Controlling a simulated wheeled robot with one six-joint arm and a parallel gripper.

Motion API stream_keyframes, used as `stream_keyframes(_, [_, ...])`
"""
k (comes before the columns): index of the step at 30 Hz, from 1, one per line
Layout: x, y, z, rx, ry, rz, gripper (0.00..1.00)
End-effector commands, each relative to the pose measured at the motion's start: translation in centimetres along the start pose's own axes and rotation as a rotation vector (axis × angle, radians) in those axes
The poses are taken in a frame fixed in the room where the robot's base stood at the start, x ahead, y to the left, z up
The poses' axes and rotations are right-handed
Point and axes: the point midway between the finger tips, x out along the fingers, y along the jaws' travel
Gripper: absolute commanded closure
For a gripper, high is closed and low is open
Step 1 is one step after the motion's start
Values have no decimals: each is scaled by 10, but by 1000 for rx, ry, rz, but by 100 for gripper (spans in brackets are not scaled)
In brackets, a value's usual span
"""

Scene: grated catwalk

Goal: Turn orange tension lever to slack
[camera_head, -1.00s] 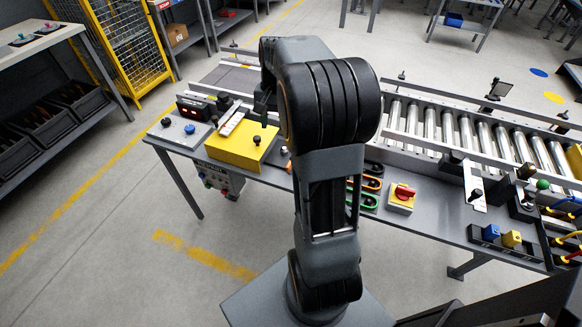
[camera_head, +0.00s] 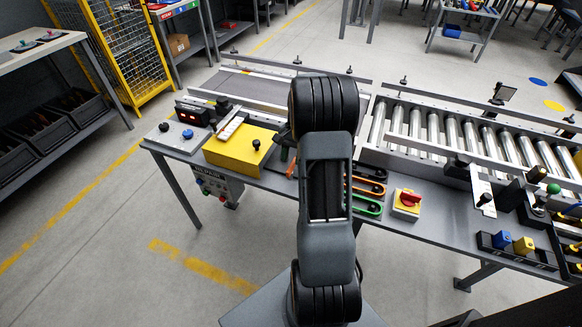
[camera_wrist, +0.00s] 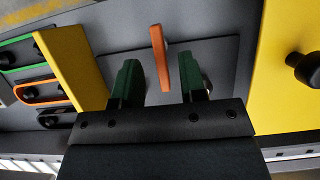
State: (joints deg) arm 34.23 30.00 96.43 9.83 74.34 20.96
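The orange tension lever (camera_wrist: 160,55) stands on a grey plate (camera_wrist: 221,58) in the wrist view. It is a flat bar pointing roughly up and down in the picture. My gripper (camera_wrist: 160,77) is open, with one green finger on each side of the lever and a visible gap to both. In the head view the lever (camera_head: 292,168) shows only as a small orange bit beside my arm. My gripper there (camera_head: 285,154) is mostly hidden behind my arm. I see no readable slack marking.
A yellow box (camera_head: 238,152) with a black knob stands close by; in the wrist view it is at right (camera_wrist: 277,85). A yellow bar (camera_wrist: 70,65) flanks the other side, beyond which are coloured loops with black knobs. A red rotary switch (camera_head: 408,199) and roller conveyor (camera_head: 470,130) lie right.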

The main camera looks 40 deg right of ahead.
Motion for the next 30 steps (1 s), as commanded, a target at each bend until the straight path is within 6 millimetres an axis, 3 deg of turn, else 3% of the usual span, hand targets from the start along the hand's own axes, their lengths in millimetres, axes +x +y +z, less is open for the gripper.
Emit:
stream_keyframes(3, [18,0,0,-1,-3,2,62])
stream_keyframes(9, [33,0,0,-1,0,1,62])
stream_keyframes(21, [36,0,0,-1,1,1,62])
stream_keyframes(30, [36,0,0,-1,1,1,90])
